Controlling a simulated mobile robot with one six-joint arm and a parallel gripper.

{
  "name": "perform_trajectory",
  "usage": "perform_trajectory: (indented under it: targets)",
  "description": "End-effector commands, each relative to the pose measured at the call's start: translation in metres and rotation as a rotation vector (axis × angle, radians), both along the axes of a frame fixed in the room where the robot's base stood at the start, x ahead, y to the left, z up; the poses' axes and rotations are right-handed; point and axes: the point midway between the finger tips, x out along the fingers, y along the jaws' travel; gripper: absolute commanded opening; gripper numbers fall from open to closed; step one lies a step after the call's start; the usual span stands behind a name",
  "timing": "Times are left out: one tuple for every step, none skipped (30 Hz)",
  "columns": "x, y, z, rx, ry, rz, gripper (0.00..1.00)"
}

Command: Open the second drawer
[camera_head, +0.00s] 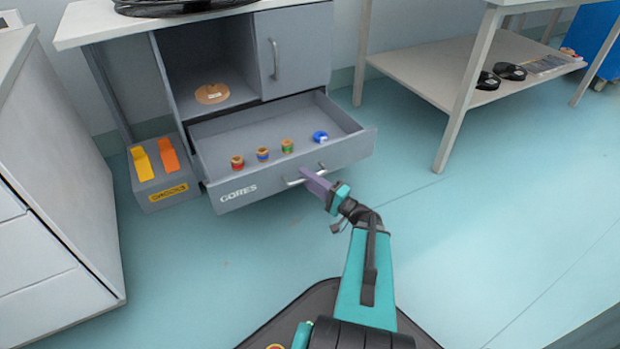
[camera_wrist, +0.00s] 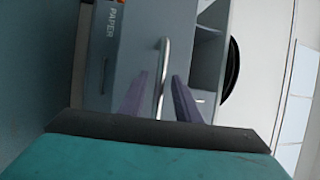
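In the head view a grey drawer (camera_head: 345,150) stands pulled out, its front lettered like "CORES". Several small colored rings lie inside. My gripper (camera_head: 306,175) is at the handle (camera_head: 292,182) on that side of the cabinet. In the wrist view a metal handle (camera_wrist: 162,85) passes between the two purple fingers of my gripper (camera_wrist: 161,82). The fingers are apart, with a gap on either side of the handle. A label reading "PAPER" (camera_wrist: 116,20) shows on the front there. I cannot tell whether both views show the same drawer front.
Above the drawer are an open shelf with a tan disc (camera_head: 211,93) and a closed door (camera_head: 293,50). A box (camera_head: 160,185) with yellow and orange wedges stands left of the drawer. A white cabinet (camera_head: 55,200) stands farther left. The floor to the right is clear, up to a table (camera_head: 420,75).

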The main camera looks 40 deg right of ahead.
Motion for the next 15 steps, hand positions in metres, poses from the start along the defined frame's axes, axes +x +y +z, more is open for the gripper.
perform_trajectory:
  targets:
    - [-0.0002, -0.001, 0.0, 0.0, 0.0, -0.002, 0.29]
    - [-0.0004, -0.0013, 0.0, 0.001, 0.0, -0.003, 0.29]
    - [-0.0005, -0.0016, -0.0001, 0.001, 0.0, -0.003, 0.29]
    - [-0.0004, -0.0019, -0.0001, 0.001, 0.0, -0.004, 0.29]
    - [-0.0005, -0.002, -0.0001, 0.001, 0.0, -0.004, 0.29]
    - [-0.0006, -0.0022, -0.0001, 0.001, 0.001, -0.005, 0.29]
    - [-0.0007, -0.0023, -0.0001, 0.001, 0.001, -0.005, 0.29]
    - [-0.0009, -0.0024, -0.0002, 0.001, 0.001, -0.005, 0.29]
    - [-0.0015, -0.0025, -0.0002, 0.001, 0.001, -0.005, 0.29]
    - [-0.002, -0.0026, -0.0003, 0.001, 0.001, -0.005, 0.29]
    - [-0.0028, -0.0029, -0.0003, 0.001, 0.001, -0.005, 0.29]
    - [-0.0043, -0.0032, -0.0005, 0.001, 0.001, -0.006, 0.29]
    - [-0.0056, -0.0036, -0.0007, 0.001, 0.002, -0.006, 0.29]
    - [-0.0072, -0.0039, -0.0008, 0.001, 0.002, -0.006, 0.29]
    - [-0.0097, -0.0045, -0.001, 0.001, 0.002, -0.007, 0.29]
